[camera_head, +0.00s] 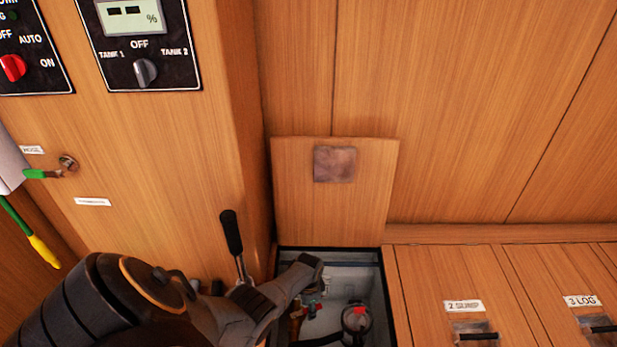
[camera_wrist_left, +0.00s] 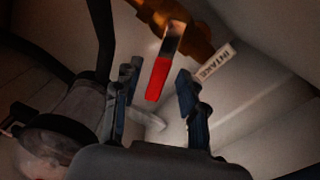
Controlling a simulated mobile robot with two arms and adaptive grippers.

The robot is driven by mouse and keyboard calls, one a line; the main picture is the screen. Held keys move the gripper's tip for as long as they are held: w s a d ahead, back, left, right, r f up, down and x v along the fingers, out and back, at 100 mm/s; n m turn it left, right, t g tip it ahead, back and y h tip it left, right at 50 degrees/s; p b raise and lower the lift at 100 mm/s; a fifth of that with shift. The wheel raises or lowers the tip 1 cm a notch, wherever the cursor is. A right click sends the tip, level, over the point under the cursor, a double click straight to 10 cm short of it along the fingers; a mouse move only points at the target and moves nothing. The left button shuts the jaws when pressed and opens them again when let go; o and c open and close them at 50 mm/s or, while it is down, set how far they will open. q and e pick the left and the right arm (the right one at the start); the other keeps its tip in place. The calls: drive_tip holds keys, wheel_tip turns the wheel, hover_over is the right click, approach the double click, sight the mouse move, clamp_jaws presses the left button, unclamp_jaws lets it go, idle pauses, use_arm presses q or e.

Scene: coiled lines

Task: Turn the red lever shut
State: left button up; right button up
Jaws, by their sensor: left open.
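The red lever (camera_wrist_left: 159,78) shows in the left wrist view as a red grip on a bare metal shank. The shank runs up to a brass-coloured valve body (camera_wrist_left: 185,28) at the top, beside a white tag (camera_wrist_left: 215,62) reading INTAKE. My left gripper (camera_wrist_left: 157,86) is open, with its dark fingertips on either side of the red grip and gaps showing on both sides. In the head view my left gripper (camera_head: 300,284) reaches down into the open floor compartment (camera_head: 368,275); it and the arm hide much of the valve there. My right gripper is not in view.
The hatch lid (camera_head: 300,205) stands upright behind the opening. A black-gripped handle (camera_head: 232,232) rises close beside my left arm. Closed hatches marked 2 SUMP (camera_head: 464,306) and 3 LOG (camera_head: 582,301) lie to the right.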

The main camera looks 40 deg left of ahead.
use_arm(q)
drive_tip(key=shift+r, duration=0.15)
wheel_tip(320, 180, up, 12)
idle(0.6)
